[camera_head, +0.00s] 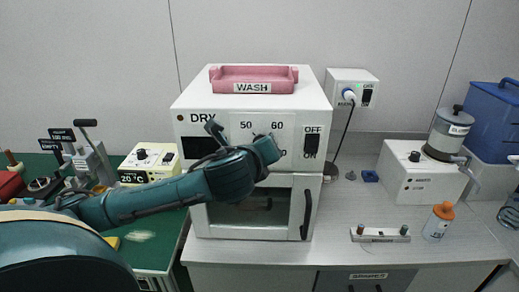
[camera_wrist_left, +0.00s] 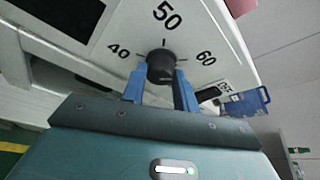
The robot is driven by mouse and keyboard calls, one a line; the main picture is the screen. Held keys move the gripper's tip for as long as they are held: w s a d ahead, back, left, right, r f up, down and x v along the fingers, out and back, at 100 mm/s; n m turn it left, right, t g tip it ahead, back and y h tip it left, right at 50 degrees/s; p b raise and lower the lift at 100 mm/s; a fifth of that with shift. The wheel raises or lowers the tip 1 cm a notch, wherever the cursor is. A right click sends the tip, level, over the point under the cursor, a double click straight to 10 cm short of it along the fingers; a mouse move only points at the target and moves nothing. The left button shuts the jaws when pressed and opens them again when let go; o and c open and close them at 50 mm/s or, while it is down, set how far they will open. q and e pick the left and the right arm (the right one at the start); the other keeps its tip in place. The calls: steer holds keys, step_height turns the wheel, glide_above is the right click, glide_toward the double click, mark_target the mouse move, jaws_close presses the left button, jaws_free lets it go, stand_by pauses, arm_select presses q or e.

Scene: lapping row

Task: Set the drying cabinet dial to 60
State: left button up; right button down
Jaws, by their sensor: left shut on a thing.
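The drying cabinet (camera_head: 185,103) is a white box marked DRY, with a dark display, a dial scale and an OFF/ON rocker switch (camera_head: 311,142). In the head view my left arm covers the dial and my gripper's fingertips; 50 and 60 show above it. In the left wrist view the black dial (camera_wrist_left: 161,64) sits among 40, 50 and 60. My left gripper (camera_wrist_left: 160,82) has its blue fingers on either side of the dial, shut on it. A tick below 50 lies just above the dial; I cannot clearly make out its pointer. My right gripper is not in view.
A pink WASH tray (camera_head: 253,87) stands on the cabinet. The cabinet door has a dark vertical handle (camera_head: 306,214). A wall socket with a plug and cable (camera_head: 348,97) is to the right. A white machine (camera_head: 415,180) and an orange-capped bottle (camera_head: 438,222) stand further right.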

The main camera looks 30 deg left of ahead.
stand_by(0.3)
arm_select(q)
steer(key=o, duration=1)
steer(key=shift+c, duration=0.2)
